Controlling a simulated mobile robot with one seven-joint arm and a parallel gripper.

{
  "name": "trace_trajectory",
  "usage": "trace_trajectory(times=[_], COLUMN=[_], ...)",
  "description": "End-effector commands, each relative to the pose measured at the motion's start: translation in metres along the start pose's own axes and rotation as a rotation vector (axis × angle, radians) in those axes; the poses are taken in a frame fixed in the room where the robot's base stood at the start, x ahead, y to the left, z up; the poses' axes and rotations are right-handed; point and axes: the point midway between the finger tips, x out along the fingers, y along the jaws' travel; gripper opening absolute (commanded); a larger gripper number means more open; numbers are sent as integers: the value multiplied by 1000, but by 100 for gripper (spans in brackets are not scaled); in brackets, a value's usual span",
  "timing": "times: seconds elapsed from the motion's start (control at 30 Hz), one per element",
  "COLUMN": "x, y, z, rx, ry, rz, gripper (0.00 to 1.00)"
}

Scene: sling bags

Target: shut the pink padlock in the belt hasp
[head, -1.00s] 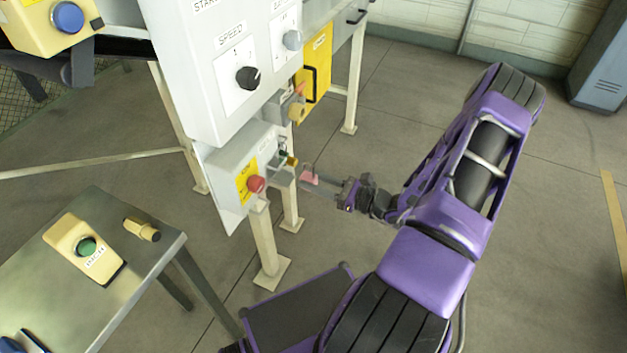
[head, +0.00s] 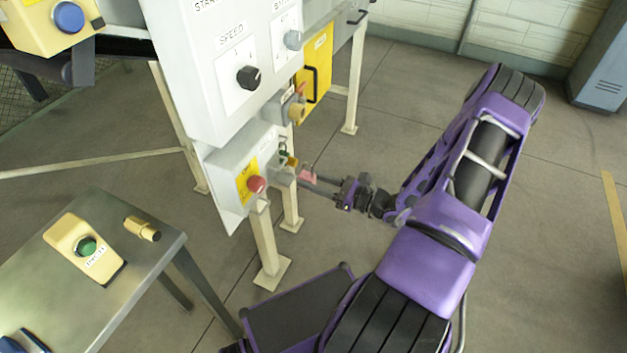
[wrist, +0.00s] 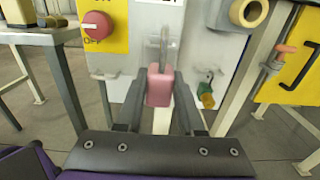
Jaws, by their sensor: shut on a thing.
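The pink padlock (wrist: 160,87) is held between the two fingers of my gripper (wrist: 159,100), which is shut on its body. Its grey shackle points up, in front of the grey box in the wrist view. In the head view the padlock (head: 307,177) is at the tips of my gripper (head: 314,179), close to the right side of the grey box with the red knob. The hasp (wrist: 163,35) seems to be the metal part behind the shackle. I cannot tell whether the shackle passes through it.
The red OFF knob (wrist: 97,25) is left of the padlock. A small yellow and green item (wrist: 206,97) hangs to its right, near my right finger. A beige ring-shaped part (wrist: 248,12) and a yellow panel (head: 318,65) are further right. A metal table (head: 150,275) stands at left.

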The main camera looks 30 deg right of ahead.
Motion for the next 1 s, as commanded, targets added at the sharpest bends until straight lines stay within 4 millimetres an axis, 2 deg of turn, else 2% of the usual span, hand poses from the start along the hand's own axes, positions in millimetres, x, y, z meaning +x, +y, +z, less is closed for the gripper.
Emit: trace_trajectory(times=[1.0], x=[31], y=[0], z=[0], rx=[-1], ry=[0], rz=[1], gripper=[0])
